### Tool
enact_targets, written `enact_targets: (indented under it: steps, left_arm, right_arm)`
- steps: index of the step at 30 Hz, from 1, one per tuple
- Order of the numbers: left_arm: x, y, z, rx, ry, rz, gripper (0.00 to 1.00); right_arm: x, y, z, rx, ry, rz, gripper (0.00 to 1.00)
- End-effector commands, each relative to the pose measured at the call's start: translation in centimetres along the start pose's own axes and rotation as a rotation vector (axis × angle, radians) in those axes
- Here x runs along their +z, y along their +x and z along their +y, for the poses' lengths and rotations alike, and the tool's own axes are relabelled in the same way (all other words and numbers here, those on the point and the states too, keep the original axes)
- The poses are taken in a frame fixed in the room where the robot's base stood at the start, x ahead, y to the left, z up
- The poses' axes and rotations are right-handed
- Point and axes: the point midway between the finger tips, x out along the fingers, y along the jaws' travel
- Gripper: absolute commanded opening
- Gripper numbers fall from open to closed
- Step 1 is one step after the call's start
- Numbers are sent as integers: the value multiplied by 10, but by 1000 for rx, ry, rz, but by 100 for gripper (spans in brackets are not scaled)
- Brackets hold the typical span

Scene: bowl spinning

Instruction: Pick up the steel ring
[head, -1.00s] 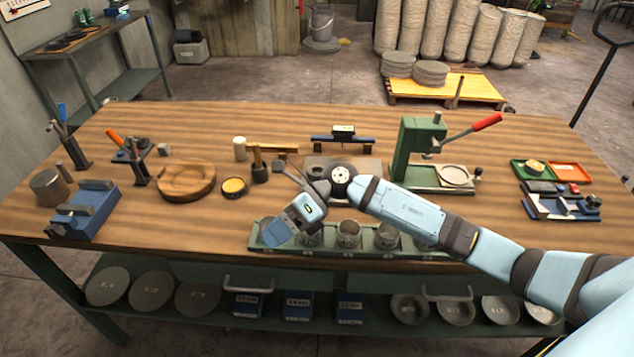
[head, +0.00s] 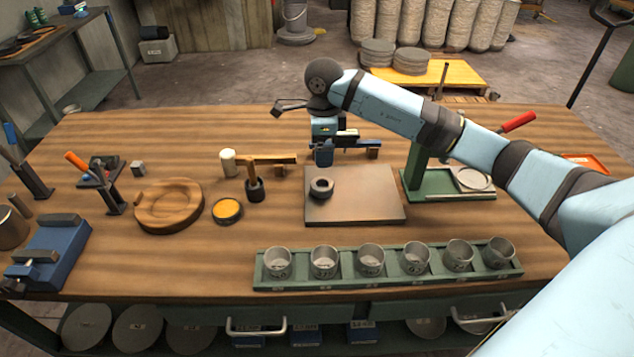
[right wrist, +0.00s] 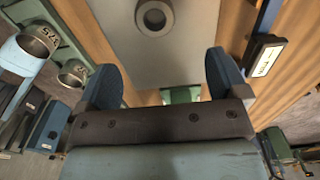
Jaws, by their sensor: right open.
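The steel ring (head: 321,187) is a small, thick grey ring lying flat on the left part of a square grey plate (head: 372,208) in the head view. It also shows at the top of the right wrist view (right wrist: 154,16), ahead of my fingers and apart from them. My right gripper (head: 323,156) hangs behind the plate, beyond the ring, by the digital gauge. In the right wrist view its two blue fingers (right wrist: 166,78) are spread with nothing between them. My left gripper is in neither view.
A green rack of several steel cups (head: 388,275) stands along the front edge. A digital gauge on a blue bar (head: 346,138) stands behind the plate. A green lever press (head: 425,178) is at its right; a mallet (head: 254,185) and wooden bowl (head: 168,205) are left.

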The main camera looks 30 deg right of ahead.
Motion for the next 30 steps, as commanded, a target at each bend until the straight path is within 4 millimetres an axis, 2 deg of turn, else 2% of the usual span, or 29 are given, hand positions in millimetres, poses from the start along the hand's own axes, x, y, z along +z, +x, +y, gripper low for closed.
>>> enact_targets:
  steps: [3,7,17,25,30]
  left_arm:
    - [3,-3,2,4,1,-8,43]
    - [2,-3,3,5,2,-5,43]
    - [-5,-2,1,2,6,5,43]
    - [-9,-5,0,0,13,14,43]
    - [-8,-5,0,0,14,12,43]
  right_arm:
    - [0,26,1,5,0,0,92]
    - [1,48,1,4,0,-1,92]
    - [2,71,3,3,-1,-2,92]
    - [3,109,5,3,1,-2,92]
    - [3,113,4,0,0,-3,92]
